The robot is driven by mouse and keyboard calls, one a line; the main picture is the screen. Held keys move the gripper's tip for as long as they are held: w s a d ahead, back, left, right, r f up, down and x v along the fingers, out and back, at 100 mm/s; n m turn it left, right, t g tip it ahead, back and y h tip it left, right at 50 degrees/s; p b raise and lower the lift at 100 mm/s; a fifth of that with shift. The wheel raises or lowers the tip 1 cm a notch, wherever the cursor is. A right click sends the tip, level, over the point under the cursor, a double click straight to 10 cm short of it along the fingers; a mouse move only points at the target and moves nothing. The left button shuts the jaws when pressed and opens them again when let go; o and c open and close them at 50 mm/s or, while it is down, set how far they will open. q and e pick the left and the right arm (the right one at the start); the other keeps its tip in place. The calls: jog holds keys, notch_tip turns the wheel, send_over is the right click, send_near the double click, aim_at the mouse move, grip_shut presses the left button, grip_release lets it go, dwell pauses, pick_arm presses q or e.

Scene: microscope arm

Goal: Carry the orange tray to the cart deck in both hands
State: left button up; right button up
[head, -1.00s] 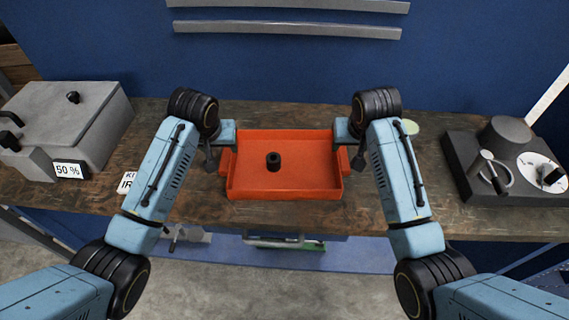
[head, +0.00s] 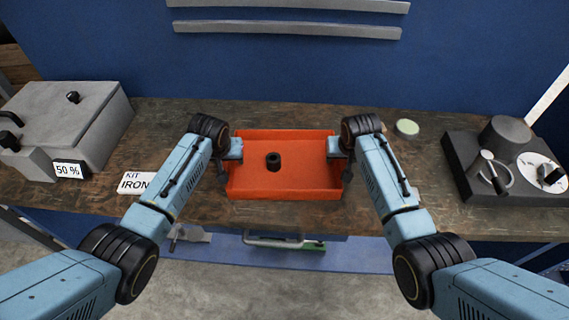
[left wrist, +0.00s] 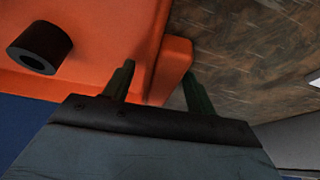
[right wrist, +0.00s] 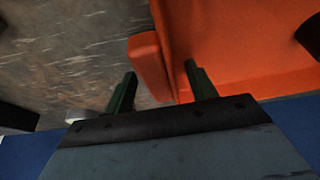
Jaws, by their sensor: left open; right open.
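The orange tray (head: 285,178) sits on the wooden workbench with a black ring-shaped piece (head: 273,161) inside it. My left gripper (head: 228,166) is at the tray's left side. In the left wrist view its open fingers (left wrist: 158,90) stand on either side of the tray's side handle (left wrist: 172,66). My right gripper (head: 344,166) is at the tray's right side. In the right wrist view its open fingers (right wrist: 160,88) stand on either side of the other handle (right wrist: 147,62). In the head view my grippers partly hide both handles. The cart deck is not clearly identifiable.
A grey box (head: 75,115) with a 50 % label stands at the left of the bench (head: 420,190). An IRON kit card (head: 135,183) lies near it. A pale green disc (head: 407,127) and a dark dial instrument (head: 500,165) are at the right. A blue wall (head: 280,75) rises behind.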

pick_arm(q)
grip_shut()
pick_arm(e)
grip_shut()
pick_arm(q)
jog(key=shift+r, duration=0.1)
pick_arm(e)
jog(key=shift+r, duration=0.15)
